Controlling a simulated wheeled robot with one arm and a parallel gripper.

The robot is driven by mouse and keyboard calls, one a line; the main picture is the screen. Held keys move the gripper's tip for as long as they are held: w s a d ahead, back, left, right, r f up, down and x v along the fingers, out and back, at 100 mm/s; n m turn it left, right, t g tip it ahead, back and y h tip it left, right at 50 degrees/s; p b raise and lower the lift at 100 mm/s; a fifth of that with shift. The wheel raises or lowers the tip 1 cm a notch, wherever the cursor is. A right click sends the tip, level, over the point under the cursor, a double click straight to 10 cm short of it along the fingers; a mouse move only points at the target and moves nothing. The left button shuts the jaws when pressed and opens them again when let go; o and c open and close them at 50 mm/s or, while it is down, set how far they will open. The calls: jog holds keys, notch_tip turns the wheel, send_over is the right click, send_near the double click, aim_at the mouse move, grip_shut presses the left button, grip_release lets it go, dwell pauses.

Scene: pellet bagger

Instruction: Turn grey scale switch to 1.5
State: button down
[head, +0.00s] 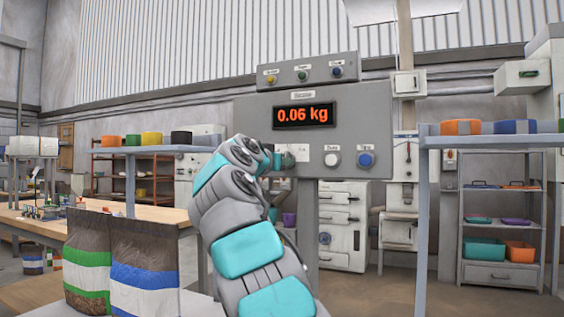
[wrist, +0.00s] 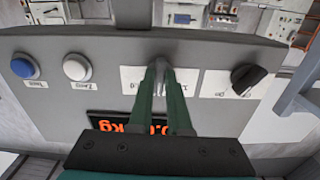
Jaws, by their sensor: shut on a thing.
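The grey scale switch (wrist: 166,75) sits on the grey scale panel in the wrist view, over a white label whose marks are partly covered. My gripper (wrist: 163,73) has its two green fingers closed around it, one on each side. The switch's exact setting is hard to read. In the head view my gripper (head: 272,160) is at the panel's lower left, and my arm hides the switch. The red display (head: 303,115) above reads 0.06 kg.
A black knob (wrist: 248,78) is beside the switch. A white button (head: 332,159) and a blue button (head: 365,160) are right of my gripper in the head view. Two filled bags (head: 145,265) stand at lower left. A shelf (head: 490,140) stands at right.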

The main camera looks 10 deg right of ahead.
dwell(0.3)
jog(key=c, duration=0.9)
grip_release()
jog(key=shift+o, duration=0.2)
jog(key=b+v, duration=0.2)
jog(key=v, duration=0.5)
jog(key=shift+s+a, duration=0.2)
jog(key=shift+s, duration=0.1)
